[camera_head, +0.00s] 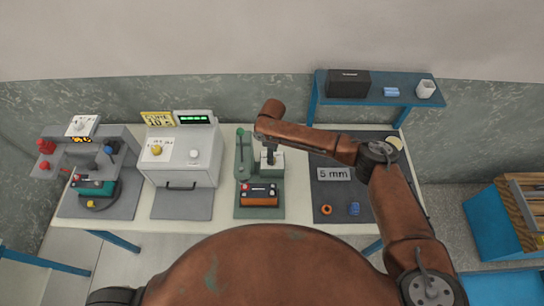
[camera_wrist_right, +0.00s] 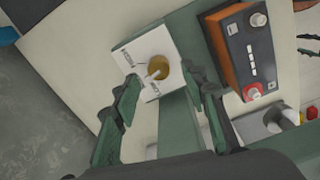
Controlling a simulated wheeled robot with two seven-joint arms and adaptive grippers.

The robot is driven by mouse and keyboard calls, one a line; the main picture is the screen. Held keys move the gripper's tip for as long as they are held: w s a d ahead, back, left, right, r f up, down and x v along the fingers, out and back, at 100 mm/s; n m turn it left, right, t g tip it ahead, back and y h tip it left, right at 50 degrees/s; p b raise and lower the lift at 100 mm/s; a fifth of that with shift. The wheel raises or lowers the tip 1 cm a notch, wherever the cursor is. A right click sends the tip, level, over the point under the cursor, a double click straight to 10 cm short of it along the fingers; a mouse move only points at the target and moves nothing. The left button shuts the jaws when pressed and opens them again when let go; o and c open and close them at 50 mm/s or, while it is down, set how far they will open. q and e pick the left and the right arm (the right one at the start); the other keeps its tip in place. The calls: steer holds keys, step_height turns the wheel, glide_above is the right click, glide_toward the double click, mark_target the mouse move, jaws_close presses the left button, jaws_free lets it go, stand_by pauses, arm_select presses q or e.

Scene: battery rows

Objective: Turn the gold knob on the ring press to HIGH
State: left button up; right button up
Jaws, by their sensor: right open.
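The ring press (camera_head: 243,160) is a green stand in the middle of the table, with a white panel block (camera_head: 276,169) at its right. In the right wrist view the gold knob (camera_wrist_right: 161,66) sits on the white panel (camera_wrist_right: 128,52). A pale pointer sticks out from the knob toward the lower left. The panel's lettering is too small and tilted to read. My right gripper (camera_wrist_right: 162,80) is open, with one green finger on each side of the knob; I cannot tell whether they touch it. In the head view my right gripper (camera_head: 269,153) hides the knob. My left gripper is not in view.
An orange and dark battery unit (camera_head: 259,200) sits at the front of the press; it also shows in the right wrist view (camera_wrist_right: 245,52). A white machine (camera_head: 184,155) with its own gold knob stands to the left. A dark mat (camera_head: 335,205) lies to the right.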

step_height(320, 180, down, 3)
steer(key=shift+w+d+r, duration=0.1)
steer(key=shift+w+r, duration=0.05)
steer(key=shift+f, duration=0.6)
steer(key=c, duration=0.7)
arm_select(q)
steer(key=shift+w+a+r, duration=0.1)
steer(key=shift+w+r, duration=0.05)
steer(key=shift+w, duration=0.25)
arm_select(e)
jaws_close()
